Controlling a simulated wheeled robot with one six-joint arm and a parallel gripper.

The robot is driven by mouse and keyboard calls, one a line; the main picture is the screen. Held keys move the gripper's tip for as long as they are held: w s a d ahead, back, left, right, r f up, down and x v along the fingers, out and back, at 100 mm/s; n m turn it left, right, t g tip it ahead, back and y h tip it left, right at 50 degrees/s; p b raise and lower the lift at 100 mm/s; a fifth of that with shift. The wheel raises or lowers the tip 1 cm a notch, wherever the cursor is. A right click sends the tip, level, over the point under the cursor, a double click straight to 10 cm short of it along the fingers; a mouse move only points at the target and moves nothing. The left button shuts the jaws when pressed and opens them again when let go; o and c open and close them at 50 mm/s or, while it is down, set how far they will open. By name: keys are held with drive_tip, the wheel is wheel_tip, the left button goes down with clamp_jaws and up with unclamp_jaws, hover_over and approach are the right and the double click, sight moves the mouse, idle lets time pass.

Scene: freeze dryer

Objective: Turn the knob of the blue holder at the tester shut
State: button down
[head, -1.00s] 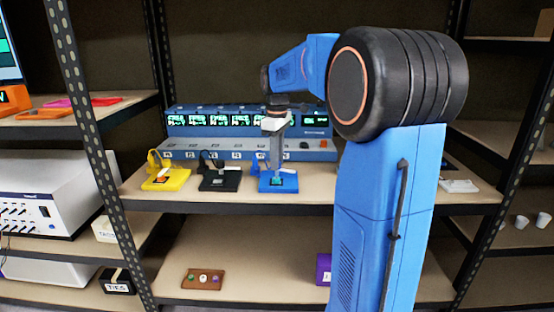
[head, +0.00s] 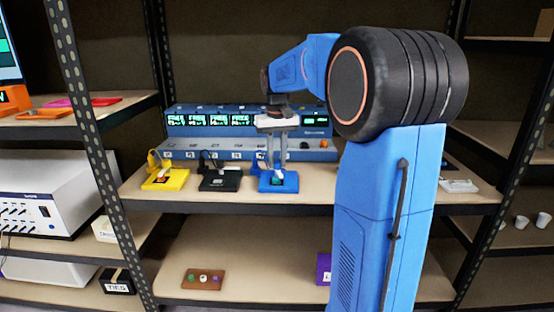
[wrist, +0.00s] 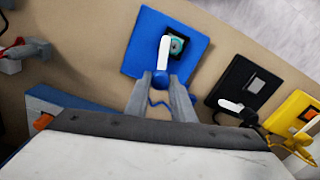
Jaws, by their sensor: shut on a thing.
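The blue holder (head: 278,183) lies flat near the front of the middle shelf, at the tester (head: 250,125). In the wrist view the blue holder (wrist: 142,58) has a square window with a dark and teal piece in it. A white bar (wrist: 164,52) reaches over the window from the blue knob (wrist: 160,79) at the holder's edge. My gripper (wrist: 161,82) points down from above with its two fingertips shut on the knob. In the head view my gripper (head: 276,168) stands over the holder and hides part of it.
A black holder (head: 220,180) and a yellow holder (head: 166,180) lie in a row left of the blue one. Shelf posts stand left and right. Bare shelf lies in front of the tester between the holders.

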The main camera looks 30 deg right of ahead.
sight(277, 161)
drive_tip(key=shift+m, duration=1.5)
drive_tip(key=c, duration=1.5)
unclamp_jaws()
drive_tip(key=shift+r, duration=0.15)
wheel_tip(277, 161, up, 17)
drive_tip(key=shift+r, duration=0.1)
